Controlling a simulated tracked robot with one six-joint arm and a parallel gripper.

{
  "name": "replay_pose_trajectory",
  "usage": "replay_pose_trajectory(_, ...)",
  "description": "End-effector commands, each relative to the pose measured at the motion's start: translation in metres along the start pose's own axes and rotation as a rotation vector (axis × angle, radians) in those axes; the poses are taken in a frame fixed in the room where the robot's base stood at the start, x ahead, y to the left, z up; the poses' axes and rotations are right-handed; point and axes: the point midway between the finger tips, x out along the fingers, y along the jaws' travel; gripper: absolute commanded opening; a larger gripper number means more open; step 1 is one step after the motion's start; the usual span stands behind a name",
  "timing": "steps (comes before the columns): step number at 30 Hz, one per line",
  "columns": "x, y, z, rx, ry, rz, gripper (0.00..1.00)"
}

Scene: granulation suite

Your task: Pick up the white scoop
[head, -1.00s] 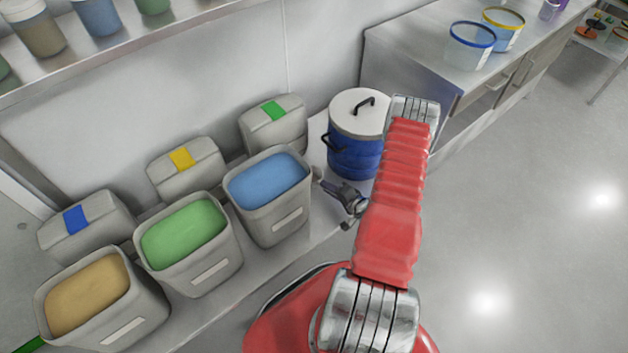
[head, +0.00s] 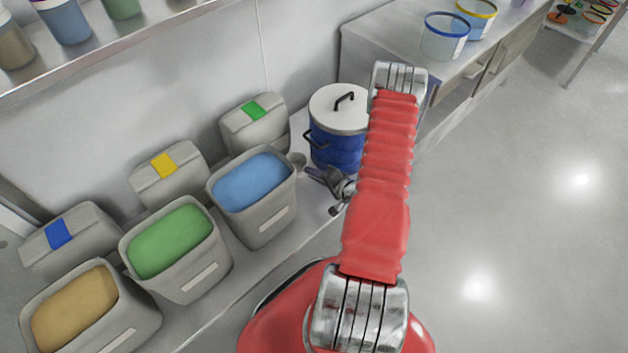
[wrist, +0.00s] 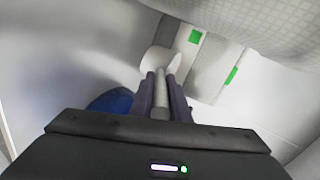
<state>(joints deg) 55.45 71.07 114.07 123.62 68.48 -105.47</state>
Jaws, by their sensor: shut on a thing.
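The white scoop (wrist: 159,60) is in my gripper (wrist: 162,78) in the wrist view. Its light handle lies between the two dark fingers, and its bowl extends beyond the fingertips. In the head view the scoop (head: 297,160) shows as a small pale shape just right of the open bin of blue powder. My gripper (head: 316,173) is beside it, in front of the blue drum. The fingers are shut on the handle, partly hidden by my arm in the head view.
The blue drum (head: 336,151) with a white lid stands close behind my gripper. Open bins of blue (head: 265,226), green (head: 190,282) and tan powder (head: 120,330) line the shelf to the left. Lids with coloured labels lean behind them. Open floor lies to the right.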

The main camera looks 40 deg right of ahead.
Motion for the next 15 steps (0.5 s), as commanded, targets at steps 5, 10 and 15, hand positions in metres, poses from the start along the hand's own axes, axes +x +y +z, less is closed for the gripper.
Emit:
replay_pose_trajectory(5,-0.008,-0.018,-0.004,-0.001,0.000,-0.001,0.00)
replay_pose_trajectory(10,-0.012,-0.025,-0.005,0.000,0.000,-0.001,0.00)
replay_pose_trajectory(15,-0.012,-0.026,-0.005,0.000,0.000,-0.001,0.00)
